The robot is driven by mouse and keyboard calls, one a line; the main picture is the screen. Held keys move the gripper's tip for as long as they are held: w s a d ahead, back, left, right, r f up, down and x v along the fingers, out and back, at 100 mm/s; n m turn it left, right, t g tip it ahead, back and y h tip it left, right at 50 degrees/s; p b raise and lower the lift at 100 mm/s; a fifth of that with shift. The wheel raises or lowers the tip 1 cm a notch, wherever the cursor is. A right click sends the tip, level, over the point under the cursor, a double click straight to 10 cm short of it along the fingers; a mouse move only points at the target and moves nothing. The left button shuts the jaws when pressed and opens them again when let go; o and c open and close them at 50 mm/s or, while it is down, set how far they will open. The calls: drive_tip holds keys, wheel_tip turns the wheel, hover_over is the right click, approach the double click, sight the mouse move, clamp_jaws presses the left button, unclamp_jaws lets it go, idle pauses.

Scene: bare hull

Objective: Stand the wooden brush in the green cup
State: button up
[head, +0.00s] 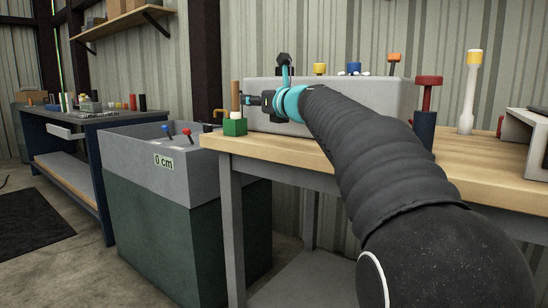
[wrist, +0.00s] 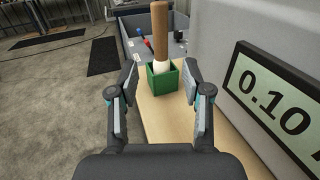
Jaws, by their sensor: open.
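The wooden brush (wrist: 160,30), with a brown handle and a white lower end, stands about upright in the green cup (wrist: 167,85), handle up. The square cup sits at the left end of the wooden bench, and the white end is partly hidden inside it. In the head view the brush handle (head: 236,96) rises above the green cup (head: 234,127). My gripper (wrist: 159,75) is open and empty, its fingers apart to the left and right of the brush in the wrist view. In the head view my gripper (head: 254,100) is just right of the handle.
A grey box with a display reading 0.10 (wrist: 270,90) stands close on the right. The bench's left edge is near the cup. Left of the bench is a grey-green sink-like unit (head: 130,150) marked 0 cm. A red-topped post (head: 428,90) stands right.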

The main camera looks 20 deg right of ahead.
drive_tip(key=s+a+f+n+g, duration=0.3)
drive_tip(key=s+a+f+n, duration=0.1)
drive_tip(key=s+f+n, duration=0.45)
drive_tip(key=s+a+f+n+g, duration=0.3)
drive_tip(key=s+a+f+n, duration=0.1)
drive_tip(key=s+f+n, duration=0.5)
drive_tip(key=s+d+f+n+g+h, duration=0.2)
drive_tip(key=s+f+n, duration=0.5)
drive_tip(key=s+f, duration=0.4)
drive_tip(key=s+d+f+n+g+h, duration=0.2)
drive_tip(key=s+f+n+g+h, duration=0.1)
drive_tip(key=s+f+n, duration=0.5)
drive_tip(key=s+f, duration=0.3)
drive_tip(key=s, duration=0.1)
drive_tip(key=shift+s+g+h, duration=0.3)
drive_tip(key=shift+s+g, duration=0.05)
drive_tip(key=shift+g, duration=0.05)
